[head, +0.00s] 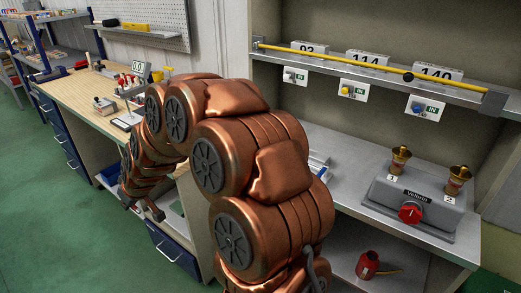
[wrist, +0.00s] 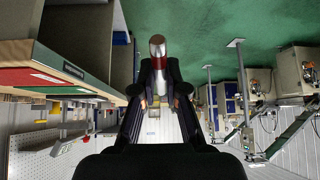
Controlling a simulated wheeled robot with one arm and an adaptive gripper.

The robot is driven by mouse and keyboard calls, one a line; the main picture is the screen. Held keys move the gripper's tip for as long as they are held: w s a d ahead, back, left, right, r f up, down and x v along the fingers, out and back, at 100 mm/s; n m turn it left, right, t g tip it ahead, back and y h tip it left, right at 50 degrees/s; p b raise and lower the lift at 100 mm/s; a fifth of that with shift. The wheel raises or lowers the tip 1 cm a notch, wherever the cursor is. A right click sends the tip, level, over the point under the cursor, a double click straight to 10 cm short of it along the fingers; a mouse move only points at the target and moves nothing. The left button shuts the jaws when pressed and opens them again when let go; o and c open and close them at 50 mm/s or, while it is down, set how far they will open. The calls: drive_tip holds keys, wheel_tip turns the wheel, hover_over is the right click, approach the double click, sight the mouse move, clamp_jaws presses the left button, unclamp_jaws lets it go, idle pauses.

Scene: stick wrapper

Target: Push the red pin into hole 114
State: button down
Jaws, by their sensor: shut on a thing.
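In the wrist view my gripper (wrist: 160,98) is shut on a metallic pin (wrist: 157,48) with a dark red band, which sticks out beyond the fingertips. In the head view my copper arm bends down at the left, with dark finger parts of my gripper (head: 142,207) low beside the workbench; the held pin cannot be made out there. A plate marked 114 (head: 367,61) stands on the upper right shelf, between plates 93 (head: 308,48) and 140 (head: 436,73). I cannot make out a hole at the 114 plate.
A yellow rod (head: 330,62) runs along the shelf front. Below stand a grey box (head: 430,200) with a red knob and two brass cups (head: 399,158). Small red-topped items (head: 121,82) stand on the wooden workbench (head: 70,92). Green floor (head: 30,170) is open at left.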

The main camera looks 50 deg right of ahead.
drive_tip(key=s+d+n+g+h+b, duration=0.3)
drive_tip(key=d+n+g, duration=0.7)
drive_tip(key=d, duration=1)
drive_tip(key=s+d+r+n+t+h+b, duration=0.1)
drive_tip(key=s+d+n+h, duration=0.1)
drive_tip(key=d, duration=0.8)
drive_tip(key=s+d+r+n+t+h+b, duration=0.1)
drive_tip(key=s+d+h, duration=0.4)
drive_tip(key=d, duration=0.6)
drive_tip(key=s+d+r+n+t+h+b, duration=0.1)
drive_tip(key=s+d+r+n+h+b, duration=0.1)
drive_tip(key=d, duration=0.8)
drive_tip(key=shift+s+d+r+n+h, duration=0.1)
drive_tip(key=shift+s+r+n+h, duration=0.15)
drive_tip(key=shift+s+n+h, duration=0.25)
drive_tip(key=shift+s+d+r+n+h, duration=0.1)
drive_tip(key=shift+s+r+n+h, duration=0.1)
drive_tip(key=shift+s+n+h, duration=0.25)
drive_tip(key=shift+s+d+f, duration=0.1)
drive_tip(key=shift+d+f, duration=0.1)
drive_tip(key=shift+d, duration=0.3)
drive_tip(key=shift+f, duration=1.65)
drive_tip(key=c, duration=1.2)
unclamp_jaws()
